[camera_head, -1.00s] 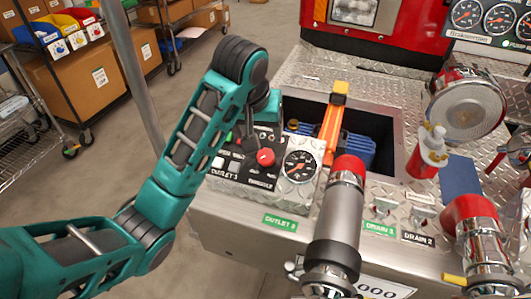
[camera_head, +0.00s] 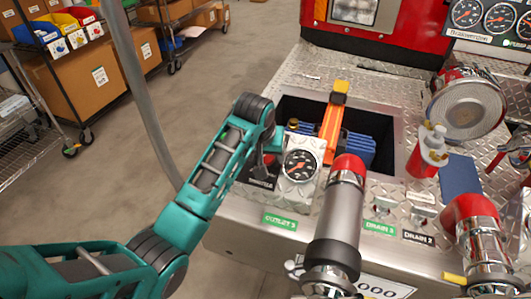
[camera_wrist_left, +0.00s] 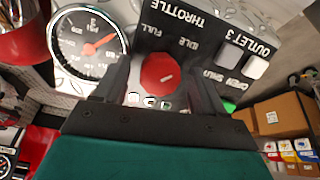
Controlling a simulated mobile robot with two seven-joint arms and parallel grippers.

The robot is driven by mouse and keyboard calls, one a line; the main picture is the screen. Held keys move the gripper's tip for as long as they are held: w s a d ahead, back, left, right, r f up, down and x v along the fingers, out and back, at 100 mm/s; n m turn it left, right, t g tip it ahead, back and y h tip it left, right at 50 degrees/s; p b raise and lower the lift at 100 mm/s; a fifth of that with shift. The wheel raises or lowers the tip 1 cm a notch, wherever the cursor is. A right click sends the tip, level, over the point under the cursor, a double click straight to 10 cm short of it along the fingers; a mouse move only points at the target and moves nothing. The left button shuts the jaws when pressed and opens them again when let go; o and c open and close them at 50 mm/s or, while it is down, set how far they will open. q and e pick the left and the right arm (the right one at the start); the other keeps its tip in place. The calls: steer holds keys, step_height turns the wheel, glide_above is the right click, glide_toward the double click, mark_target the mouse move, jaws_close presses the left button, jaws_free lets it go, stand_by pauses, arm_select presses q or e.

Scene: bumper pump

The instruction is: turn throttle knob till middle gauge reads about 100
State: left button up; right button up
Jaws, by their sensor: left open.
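My right gripper is not in view.
An orange-handled tool (camera_head: 333,125) rises from an open bay. A chrome pipe with a red collar (camera_head: 348,168) is close by on the right.

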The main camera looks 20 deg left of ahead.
arm_select(q)
steer(key=c, duration=1.1)
steer(key=shift+o, duration=0.2)
steer(key=shift+m, duration=0.3)
steer(key=m, duration=0.3)
steer(key=shift+m+y, duration=0.3)
steer(key=m, duration=0.4)
steer(key=shift+y, duration=0.3)
steer(key=m+t, duration=0.1)
steer(key=m, duration=0.3)
steer(key=shift+m, duration=0.4)
steer(key=m, duration=0.4)
steer(key=shift+s+d+f+m+t, duration=0.1)
steer(key=shift+m+t, duration=0.2)
steer(key=shift+t, duration=0.1)
